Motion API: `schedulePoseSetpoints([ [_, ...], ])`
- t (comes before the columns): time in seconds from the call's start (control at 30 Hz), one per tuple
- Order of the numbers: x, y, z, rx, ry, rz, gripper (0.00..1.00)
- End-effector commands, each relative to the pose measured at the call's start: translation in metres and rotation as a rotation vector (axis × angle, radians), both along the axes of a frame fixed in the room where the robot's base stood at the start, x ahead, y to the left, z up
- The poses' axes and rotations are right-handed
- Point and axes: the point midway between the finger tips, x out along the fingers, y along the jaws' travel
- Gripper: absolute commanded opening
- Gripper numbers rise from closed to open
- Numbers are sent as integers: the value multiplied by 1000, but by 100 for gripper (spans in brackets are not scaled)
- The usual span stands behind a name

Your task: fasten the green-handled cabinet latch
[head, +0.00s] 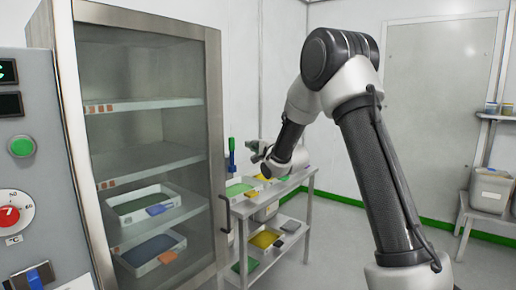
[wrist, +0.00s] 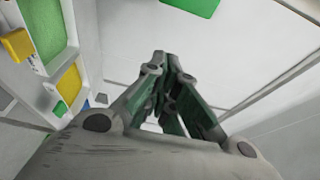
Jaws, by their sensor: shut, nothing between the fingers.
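The glass-doored cabinet (head: 213,130) stands at the left in the head view, with its door closed or nearly so. A slim upright piece with a green top and blue lower part (head: 231,146) shows just right of its door edge; I cannot tell whether it is the latch handle. A dark pull (head: 227,215) is lower on the door edge. My gripper (head: 255,150) is right of the green-topped piece, apart from it in the picture. In the wrist view my gripper (wrist: 167,60) is shut and empty. A green flat shape (wrist: 190,5) is cut by the top edge there.
A grey cart (head: 299,184) with trays stands below and behind my gripper. Trays with yellow and green contents (wrist: 72,85) show at the left in the wrist view. A control panel (head: 35,170) is at the near left. Open floor lies to the right of the cart.

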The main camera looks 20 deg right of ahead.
Motion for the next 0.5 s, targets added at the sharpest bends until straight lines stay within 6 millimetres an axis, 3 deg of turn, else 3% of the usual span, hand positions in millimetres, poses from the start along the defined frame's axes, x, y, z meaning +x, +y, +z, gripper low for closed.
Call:
schedulePoseSetpoints([
  [0.17,36,12,-1,-1,0,2,0],
  [0.3,21,30,0,1,0,2,0],
  [0.5,12,42,0,1,0,1,0],
])
